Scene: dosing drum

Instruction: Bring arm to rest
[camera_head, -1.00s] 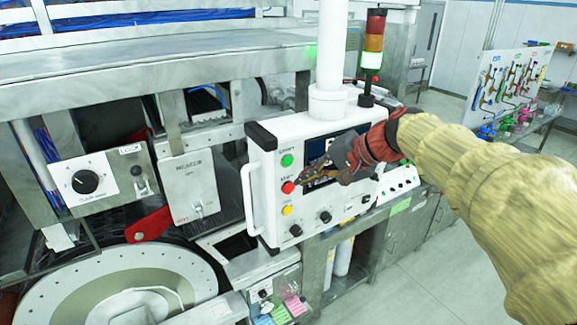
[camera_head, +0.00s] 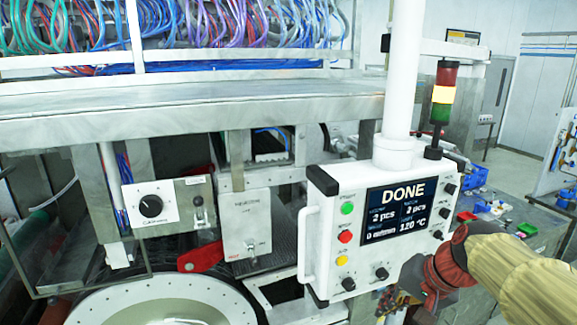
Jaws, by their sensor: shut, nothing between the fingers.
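My arm, in a tan sleeve with a red and dark wrist, enters at the right edge of the head view. My gripper (camera_head: 388,304) is low in front of the control panel's lower right corner, pointing down and left. Its fingers are shut and hold nothing; they are partly blurred against the background. The white control panel (camera_head: 330,262) hangs on a white post, and its screen (camera_head: 402,209) reads DONE. The gripper is clear of the red button (camera_head: 345,237).
The signal tower (camera_head: 442,95) glows amber in its middle segment. A steel shelf (camera_head: 200,112) spans the left, above a round drum (camera_head: 165,305) and a red lever (camera_head: 201,257). A side table (camera_head: 510,265) with small coloured items stands at the right, close behind my arm.

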